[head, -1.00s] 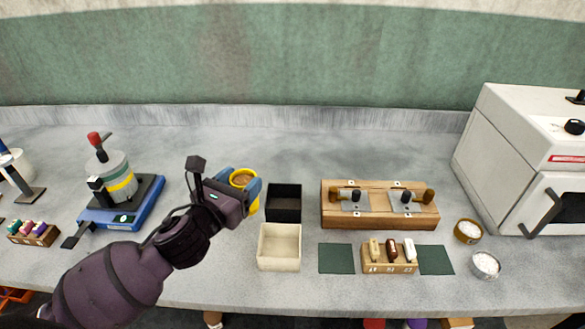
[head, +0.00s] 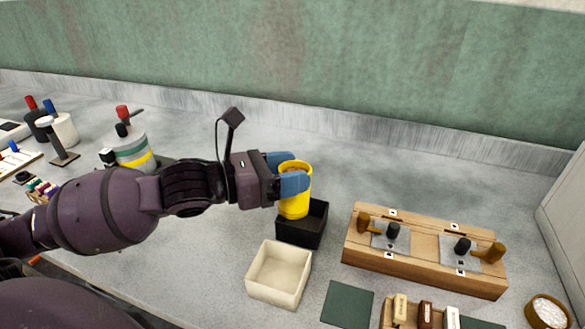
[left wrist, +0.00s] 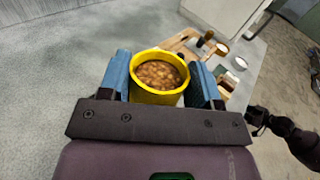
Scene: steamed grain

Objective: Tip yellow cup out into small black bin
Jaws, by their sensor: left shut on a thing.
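The yellow cup (head: 295,203) is held by my left gripper (head: 290,178), whose blue fingers are shut on its sides. The cup is about upright, and in the head view it overlaps the small black bin (head: 314,234), which it partly hides. In the left wrist view the cup (left wrist: 160,97) sits between the two blue fingers of my left gripper (left wrist: 164,82), and brown grain shows inside it. The gap between cup and bin is hard to judge. My right gripper cannot be made out in the head view; a dark arm shows at the right of the left wrist view.
A cream bin (head: 278,274) stands in front of the black bin. A wooden block with metal plates (head: 425,250) is to the right. A dark green mat (head: 347,303) and a small rack (head: 423,315) lie in front. The counter behind the cup is clear.

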